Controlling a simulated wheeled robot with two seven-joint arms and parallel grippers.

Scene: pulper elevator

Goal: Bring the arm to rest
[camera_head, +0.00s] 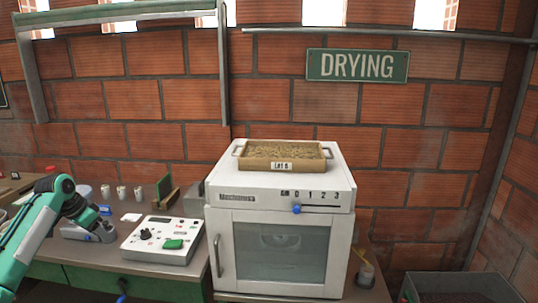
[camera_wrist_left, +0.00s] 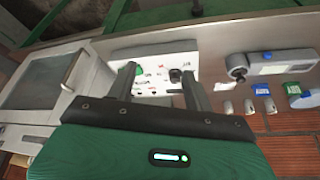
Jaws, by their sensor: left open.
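My left arm (camera_head: 40,225) comes in from the left in the head view, green with dark joints. Its gripper (camera_head: 100,229) hangs over the bench, left of the white control box (camera_head: 158,241). In the left wrist view, the two dark fingers (camera_wrist_left: 158,86) stand apart with nothing held between them. The control box (camera_wrist_left: 152,54) shows beyond and between the fingers there. I cannot tell the exact gap between fingertips and bench. My right gripper is in neither view.
A white dryer (camera_head: 279,205) stands right of the control box, with a tray labelled LOT 5 (camera_head: 283,165) on top. Small pale cups (camera_head: 121,192) and a green upright piece (camera_head: 164,187) stand at the back. A grey bin (camera_head: 460,286) is at the lower right.

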